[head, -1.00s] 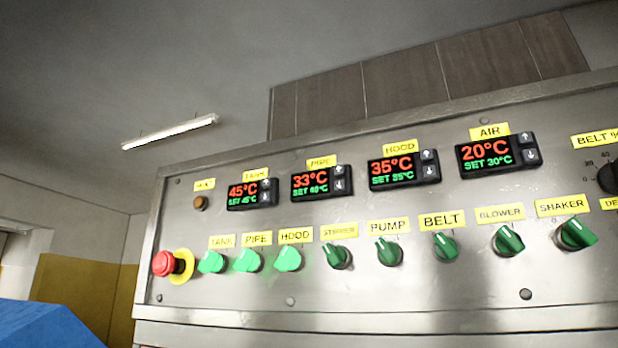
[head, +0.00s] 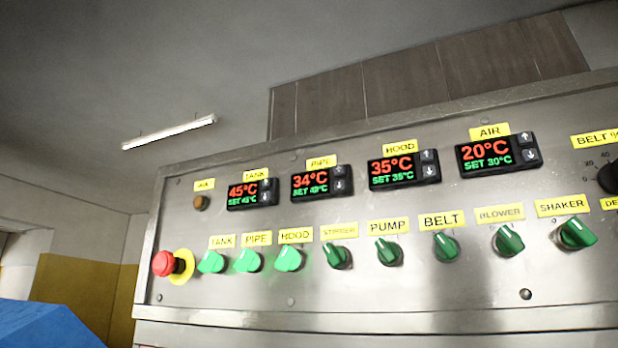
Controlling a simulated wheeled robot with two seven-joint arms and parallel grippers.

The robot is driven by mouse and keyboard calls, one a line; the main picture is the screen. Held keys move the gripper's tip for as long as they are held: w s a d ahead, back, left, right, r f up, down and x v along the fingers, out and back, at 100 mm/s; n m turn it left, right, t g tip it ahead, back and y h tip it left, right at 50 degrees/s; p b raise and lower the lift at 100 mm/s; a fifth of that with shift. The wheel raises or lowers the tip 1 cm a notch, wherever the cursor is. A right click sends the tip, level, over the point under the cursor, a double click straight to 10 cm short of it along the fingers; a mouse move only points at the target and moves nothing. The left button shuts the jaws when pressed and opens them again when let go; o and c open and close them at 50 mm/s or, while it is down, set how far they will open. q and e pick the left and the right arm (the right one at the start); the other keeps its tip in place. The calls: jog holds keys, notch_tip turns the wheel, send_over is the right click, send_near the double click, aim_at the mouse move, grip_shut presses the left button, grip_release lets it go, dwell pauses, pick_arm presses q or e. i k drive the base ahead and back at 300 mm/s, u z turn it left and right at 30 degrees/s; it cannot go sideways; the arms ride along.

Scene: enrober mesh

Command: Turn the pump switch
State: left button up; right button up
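The pump switch (head: 389,251) is a green rotary knob under a yellow PUMP label (head: 388,227), in the lower middle of the steel control panel (head: 430,290) in the head view. It is unlit and dark green. The stirrer switch (head: 337,256) is to its left and the belt switch (head: 446,246) to its right, both also unlit. Neither of my grippers shows in the head view, and nothing touches the pump switch.
Tank (head: 211,262), pipe (head: 247,260) and hood (head: 288,259) switches glow bright green. A red emergency button (head: 164,263) sits at the far left. Blower (head: 508,240) and shaker (head: 577,234) switches are to the right. Temperature displays line the panel above. A blue object (head: 45,325) stands lower left.

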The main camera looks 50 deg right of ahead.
aim_at(388, 252)
jog(key=z, duration=0.4)
jog(key=k, duration=0.95)
jog(key=z, duration=2)
